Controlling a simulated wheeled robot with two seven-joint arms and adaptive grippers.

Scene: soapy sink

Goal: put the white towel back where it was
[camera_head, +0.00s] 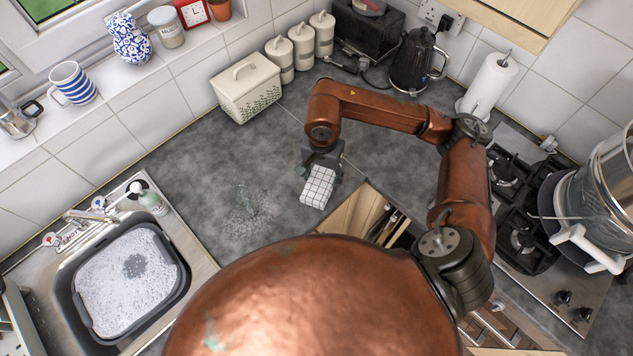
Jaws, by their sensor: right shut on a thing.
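The white towel (318,188) is a small folded cloth with a dark grid pattern. It is at the grey worktop's front edge, above an open drawer area. My right gripper (320,168) points down and is shut on the towel's far end. Whether the towel touches the worktop or hangs just above it, I cannot tell. The gripper's fingertips are partly hidden by the towel. My left gripper is not in view.
A sink with a dark basin of soapy water (98,283) is at lower left. A wet, foamy patch (245,207) lies on the worktop (185,175). A bread bin (246,88), canisters and a black kettle (415,62) stand at the back. The hob (522,240) is right.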

